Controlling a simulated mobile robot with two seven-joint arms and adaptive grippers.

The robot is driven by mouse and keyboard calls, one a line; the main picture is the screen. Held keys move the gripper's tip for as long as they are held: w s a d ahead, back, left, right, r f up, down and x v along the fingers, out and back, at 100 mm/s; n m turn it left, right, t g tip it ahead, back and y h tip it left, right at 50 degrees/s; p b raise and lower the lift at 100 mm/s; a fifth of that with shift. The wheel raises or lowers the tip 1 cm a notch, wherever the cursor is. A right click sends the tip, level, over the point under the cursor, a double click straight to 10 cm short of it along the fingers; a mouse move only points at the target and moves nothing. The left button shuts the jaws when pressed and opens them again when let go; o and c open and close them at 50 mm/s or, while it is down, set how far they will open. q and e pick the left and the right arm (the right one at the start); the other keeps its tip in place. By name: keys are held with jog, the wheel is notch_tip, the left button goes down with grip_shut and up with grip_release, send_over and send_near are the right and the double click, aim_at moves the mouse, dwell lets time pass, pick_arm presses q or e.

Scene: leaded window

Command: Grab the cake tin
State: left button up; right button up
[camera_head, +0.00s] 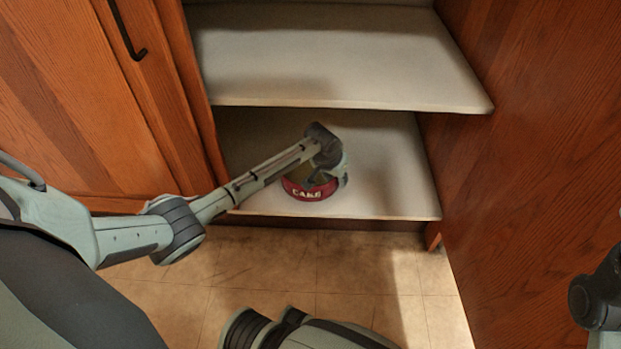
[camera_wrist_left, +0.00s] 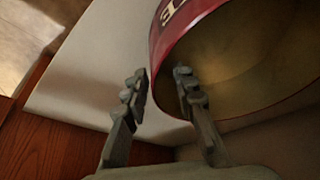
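The cake tin (camera_head: 309,191) is a round red tin with "CAKE" in pale letters, standing on the lower shelf (camera_head: 385,185). In the left wrist view its red wall and gold-coloured open inside (camera_wrist_left: 255,60) fill the upper right. My left gripper (camera_head: 322,172) is over the tin, hiding part of it in the head view. In the left wrist view the left gripper (camera_wrist_left: 158,78) is open. One finger is outside the red wall and the other shows against the gold inside, with the rim between them. I cannot tell whether either finger touches the tin.
An upper shelf (camera_head: 330,60) overhangs the back of the lower shelf. A wooden cabinet door with a black handle (camera_head: 128,32) is at the left, and a wooden panel (camera_head: 540,140) is at the right. The lower shelf is bare right of the tin.

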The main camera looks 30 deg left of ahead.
pick_arm(q)
grip_shut()
dwell(0.3)
jog(key=shift+w+r, duration=0.1)
jog(key=shift+r, duration=0.05)
